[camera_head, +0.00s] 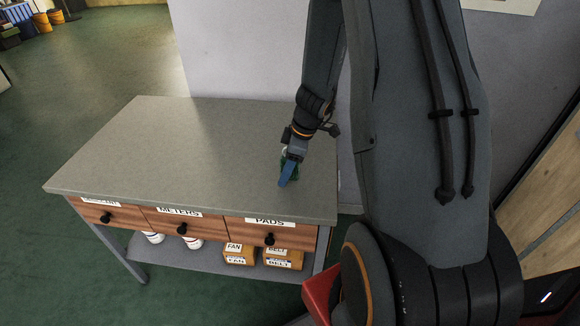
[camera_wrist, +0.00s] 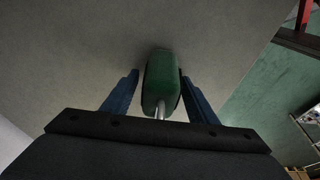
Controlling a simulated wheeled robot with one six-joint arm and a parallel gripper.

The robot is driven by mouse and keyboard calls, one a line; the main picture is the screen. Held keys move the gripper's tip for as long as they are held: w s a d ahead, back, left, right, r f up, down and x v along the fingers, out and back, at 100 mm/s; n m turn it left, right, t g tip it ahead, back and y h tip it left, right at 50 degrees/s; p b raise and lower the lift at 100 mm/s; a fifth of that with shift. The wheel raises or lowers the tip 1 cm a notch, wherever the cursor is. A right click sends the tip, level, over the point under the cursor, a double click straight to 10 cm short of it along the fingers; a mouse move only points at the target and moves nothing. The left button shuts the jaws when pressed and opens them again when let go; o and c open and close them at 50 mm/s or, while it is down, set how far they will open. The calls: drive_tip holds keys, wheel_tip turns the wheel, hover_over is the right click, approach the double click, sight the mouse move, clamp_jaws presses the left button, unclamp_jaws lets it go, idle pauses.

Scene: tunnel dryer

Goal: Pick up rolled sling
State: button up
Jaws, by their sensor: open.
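The rolled sling seems to be the green rounded roll (camera_wrist: 160,82) between my fingers in the wrist view. A pale metal piece shows at its near end. In the head view only a bit of green (camera_head: 283,163) shows behind my fingers, on the grey tabletop near its right end. My gripper (camera_head: 287,180) is pointed down at it. In the wrist view the blue fingers of my gripper (camera_wrist: 158,80) are open, one on each side of the roll. The right finger is very close to the roll; I cannot tell whether it touches. A gap shows on the left.
The grey table (camera_head: 150,150) is otherwise bare on top. Its front has drawers, including METERS (camera_head: 182,229) and PADS (camera_head: 269,239). Labelled boxes (camera_head: 283,258) and white containers stand on the shelf below. A pale wall stands behind the table. Green floor is open at left.

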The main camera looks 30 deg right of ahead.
clamp_jaws()
idle(0.3)
wheel_tip(320, 180, up, 10)
drive_tip(key=shift+b, duration=0.8)
drive_tip(key=shift+d, duration=0.1)
